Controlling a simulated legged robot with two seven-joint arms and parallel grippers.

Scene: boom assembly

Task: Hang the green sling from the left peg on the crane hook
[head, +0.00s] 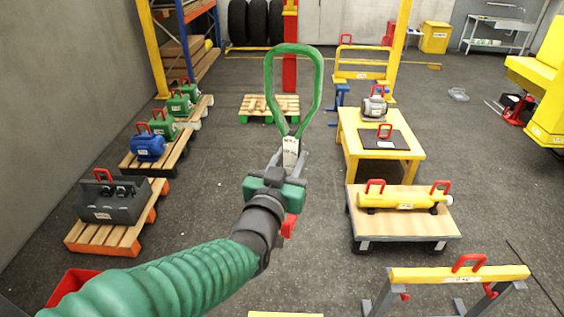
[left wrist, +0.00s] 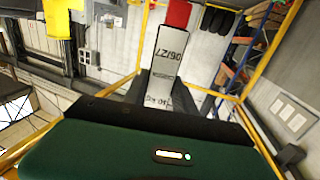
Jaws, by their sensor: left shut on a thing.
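The green sling (head: 318,82) stands up as a tall open loop in the middle of the head view. A white printed tag (head: 290,152) is at its lower end. My left gripper (head: 288,165) is shut on the sling at this tagged lower end, with the loop above the fingers. In the left wrist view the tag (left wrist: 168,58) rises between the dark fingers, and the green loop does not show. I cannot make out the crane hook or the left peg in either view. My right gripper is not in view.
Pallets with a dark grey box (head: 112,200), a blue motor (head: 147,147) and green units line the left. A yellow table (head: 379,154), a yellow cylinder (head: 402,201) and a yellow beam (head: 458,274) on trestles stand right. A red post (head: 290,70) stands behind the loop. The central floor is clear.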

